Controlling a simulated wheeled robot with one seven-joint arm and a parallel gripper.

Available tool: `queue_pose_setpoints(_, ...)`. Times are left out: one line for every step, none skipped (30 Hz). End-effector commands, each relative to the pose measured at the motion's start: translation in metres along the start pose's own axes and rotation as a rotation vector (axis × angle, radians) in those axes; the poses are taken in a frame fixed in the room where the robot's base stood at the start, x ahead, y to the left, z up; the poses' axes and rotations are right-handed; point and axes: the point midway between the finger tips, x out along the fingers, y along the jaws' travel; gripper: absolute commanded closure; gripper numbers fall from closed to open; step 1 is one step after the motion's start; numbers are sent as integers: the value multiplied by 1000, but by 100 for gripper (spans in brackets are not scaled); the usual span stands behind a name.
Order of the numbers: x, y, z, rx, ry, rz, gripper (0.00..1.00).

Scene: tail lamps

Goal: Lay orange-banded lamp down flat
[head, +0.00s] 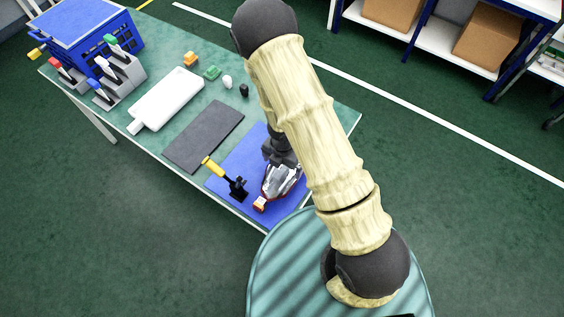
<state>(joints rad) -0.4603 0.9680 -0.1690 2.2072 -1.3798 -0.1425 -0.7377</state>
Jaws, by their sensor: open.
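A tail lamp (281,182), silver and clear with a dark red edge, is on the blue mat (235,165) at the near right end of the table. Its narrow lower-left end carries an orange-and-white band (260,204). It appears to lie flat with its length along the mat. My gripper (282,162) is dark grey, open, and right over the lamp's upper end. The arm hides part of the mat and gripper, and I cannot tell whether the fingers touch the lamp.
A black toggle clamp with a yellow handle (213,167) stands just left of the lamp. A dark grey mat (203,136), a white board (166,99), small coloured blocks (211,72), grey holders with coloured-handled tools (120,78) and a blue crate (88,35) are farther along the table.

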Motion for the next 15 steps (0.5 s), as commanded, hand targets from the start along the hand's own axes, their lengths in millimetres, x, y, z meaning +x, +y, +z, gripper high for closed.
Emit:
queue_pose_setpoints(11, -1, 0, 0, 0, -4, 0)
queue_pose_setpoints(14, 0, 0, 0, 0, -3, 0)
queue_pose_setpoints(17, 0, 0, -2, 0, -2, 0)
queue_pose_setpoints(18, 0, 0, -1, -1, -2, 0)
queue_pose_setpoints(20, -1, 0, 0, -1, -2, 0)
queue_pose_setpoints(21, -1, 0, 1, -1, -2, 0)
queue_pose_setpoints(21, 0, 0, 0, -1, -1, 0)
queue_pose_setpoints(21, 0, 0, 0, -1, -1, 0)
queue_pose_setpoints(21, 0, 0, 0, 0, -1, 0)
queue_pose_setpoints(21, 0, 0, 0, 0, 0, 0)
queue_pose_setpoints(21, 0, 0, 0, 0, 0, 0)
queue_pose_setpoints(20, 0, 0, 0, 0, 0, 0)
queue_pose_setpoints(20, 0, 0, 0, 0, 0, 0)
queue_pose_setpoints(20, 0, 0, 0, 0, -1, 0)
queue_pose_setpoints(20, 0, 0, 0, 0, 0, 4)
